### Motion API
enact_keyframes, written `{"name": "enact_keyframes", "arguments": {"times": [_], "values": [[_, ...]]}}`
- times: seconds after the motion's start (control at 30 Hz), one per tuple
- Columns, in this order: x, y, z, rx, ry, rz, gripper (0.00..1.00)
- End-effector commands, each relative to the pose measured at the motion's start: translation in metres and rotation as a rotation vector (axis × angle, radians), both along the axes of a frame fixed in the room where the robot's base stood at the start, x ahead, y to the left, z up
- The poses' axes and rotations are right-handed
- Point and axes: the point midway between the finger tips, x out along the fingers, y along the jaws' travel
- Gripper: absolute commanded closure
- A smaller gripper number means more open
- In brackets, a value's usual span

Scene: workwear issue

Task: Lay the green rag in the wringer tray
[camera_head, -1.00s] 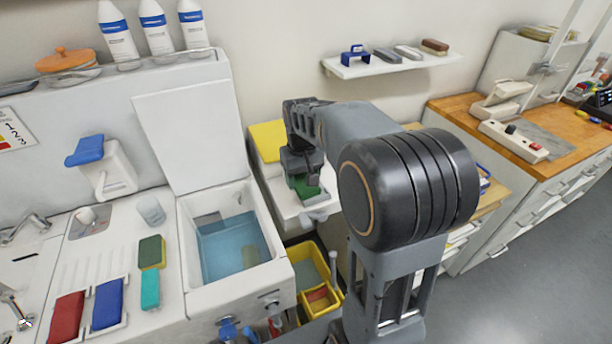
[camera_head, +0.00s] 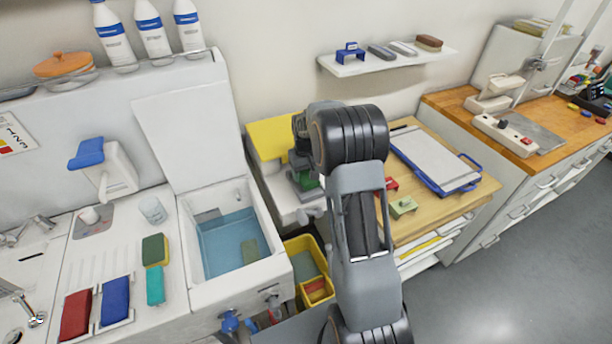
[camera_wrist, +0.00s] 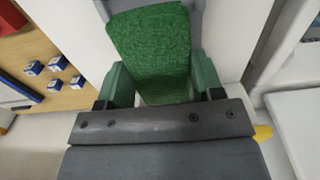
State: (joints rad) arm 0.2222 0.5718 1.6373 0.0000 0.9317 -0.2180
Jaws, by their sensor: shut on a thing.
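My gripper (camera_head: 304,178) is shut on the green rag (camera_wrist: 150,45). In the wrist view the rag is pinched between the two green fingers and stretches away from them; its far end meets a grey part at the top edge. In the head view only a small dark green patch of the rag (camera_head: 305,181) shows below the gripper. The gripper is over a white unit with a yellow panel, which looks like the wringer tray (camera_head: 283,205). My arm hides part of it. Whether the rag touches the tray, I cannot tell.
A blue water basin (camera_head: 215,262) is left of the white unit, and a yellow bucket (camera_head: 318,250) stands below it. A wooden worktop (camera_head: 430,213) on the right holds a clipboard (camera_head: 430,160) and a small green block (camera_head: 403,207). A wall shelf (camera_head: 370,67) is behind.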

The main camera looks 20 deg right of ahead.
Motion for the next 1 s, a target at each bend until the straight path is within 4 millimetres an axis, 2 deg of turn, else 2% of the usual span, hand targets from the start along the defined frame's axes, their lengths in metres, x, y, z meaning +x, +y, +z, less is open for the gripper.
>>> {"name": "enact_keyframes", "arguments": {"times": [0.13, 0.53, 0.57, 0.6, 0.8, 1.0], "values": [[-0.001, 0.001, -0.017, 0.001, 0.003, 0.001, 0.63], [0.0, 0.001, -0.023, 0.0, 0.0, 0.001, 0.63], [0.0, 0.001, -0.023, 0.0, 0.0, 0.001, 0.38], [0.0, 0.001, -0.022, 0.0, 0.0, 0.001, 0.34], [-0.001, 0.001, -0.022, 0.0, 0.001, 0.001, 0.15], [-0.001, 0.001, -0.022, 0.0, 0.001, 0.001, 0.14]]}}
